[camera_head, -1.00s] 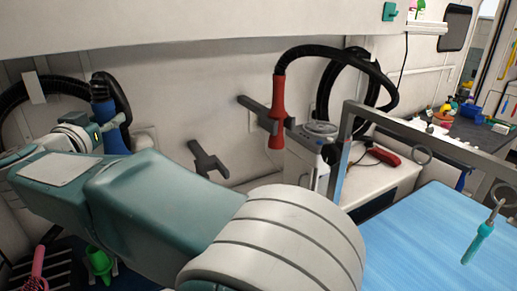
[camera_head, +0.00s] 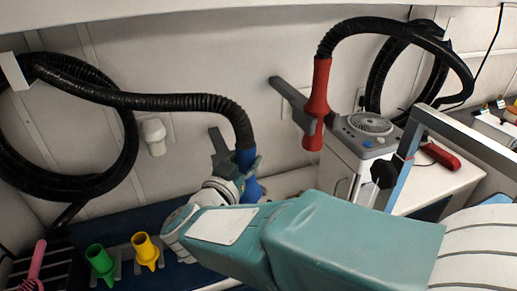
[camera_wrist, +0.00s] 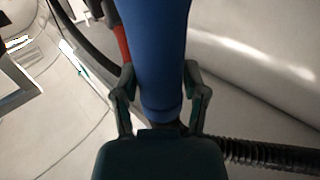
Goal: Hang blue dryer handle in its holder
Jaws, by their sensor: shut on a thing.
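The blue dryer handle (camera_head: 250,188) is held by my gripper (camera_head: 243,174), with its black hose rising from its top and running left. In the wrist view the blue handle (camera_wrist: 155,55) fills the space between the two fingers (camera_wrist: 158,90), which are shut on it. An empty grey wall holder (camera_head: 217,141) shows just left of the hose end. The holder's fork end is hidden behind the handle and my gripper, so I cannot tell whether they touch.
A red dryer handle (camera_head: 316,105) sits in another grey holder (camera_head: 288,93) to the right, with a looped black hose. A white cabinet (camera_head: 341,175) and a metal frame (camera_head: 465,140) stand right. Green (camera_head: 100,262) and yellow (camera_head: 146,250) nozzles are below left.

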